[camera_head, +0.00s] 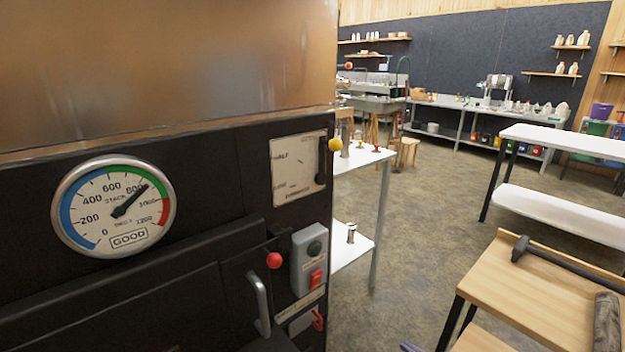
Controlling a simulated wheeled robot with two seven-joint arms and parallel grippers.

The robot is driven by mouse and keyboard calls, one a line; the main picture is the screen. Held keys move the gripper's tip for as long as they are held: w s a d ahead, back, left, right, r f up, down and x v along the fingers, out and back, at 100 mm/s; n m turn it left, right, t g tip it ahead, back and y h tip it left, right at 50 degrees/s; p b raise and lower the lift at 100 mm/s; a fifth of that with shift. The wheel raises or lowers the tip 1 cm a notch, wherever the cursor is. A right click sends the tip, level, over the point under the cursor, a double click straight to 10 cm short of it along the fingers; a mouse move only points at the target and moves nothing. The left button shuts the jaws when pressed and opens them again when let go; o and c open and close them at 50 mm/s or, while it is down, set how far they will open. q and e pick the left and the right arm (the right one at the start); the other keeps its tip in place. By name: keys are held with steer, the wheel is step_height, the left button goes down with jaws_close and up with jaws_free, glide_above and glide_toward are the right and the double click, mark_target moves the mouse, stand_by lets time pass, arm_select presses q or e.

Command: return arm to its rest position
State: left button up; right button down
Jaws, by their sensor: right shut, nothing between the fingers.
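Only a small grey-blue tip at the bottom edge (411,347) shows of my right gripper. It is shut and empty, in front of the floor beside the wooden table, apart from the black evaporator front (225,190). My left gripper is not in view. The round stack gauge (115,207) on the evaporator has its needle a little past 800, and its face carries the word GOOD. A damper plate (298,168) marked HALF has a black lever with a yellow knob (334,145) at its right.
The evaporator front carries a red ball knob (274,260), a metal handle (260,304) and a grey switch box (309,258). A wooden table (530,300) at lower right holds a black-headed tool (570,263) and a brown roll (606,322). Open floor (425,220) lies between.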

steer(key=s+d+f+m+g+h+p, duration=0.4)
steer(key=s+d+f+p, duration=0.3)
steer(key=s+f, duration=0.5)
arm_select(q)
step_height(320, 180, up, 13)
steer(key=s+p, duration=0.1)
steer(key=p, duration=0.4)
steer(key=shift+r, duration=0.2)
arm_select(e)
steer(key=s+a+f+g, duration=0.2)
steer(key=s+f, duration=0.1)
steer(key=s, duration=0.7)
steer(key=s+a+f+g+h, duration=0.1)
steer(key=s+f+g, duration=0.1)
steer(key=s, duration=0.7)
steer(key=s+a+f+g+h, duration=0.1)
steer(key=s+a+f+g, duration=0.1)
steer(key=s, duration=0.8)
steer(key=shift+s+a+f+g, duration=0.3)
steer(key=shift+f+g, duration=0.2)
steer(key=shift+f, duration=0.4)
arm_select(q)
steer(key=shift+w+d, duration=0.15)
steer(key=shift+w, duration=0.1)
arm_select(e)
steer(key=shift+w+d, duration=0.15)
steer(key=shift+w, duration=0.1)
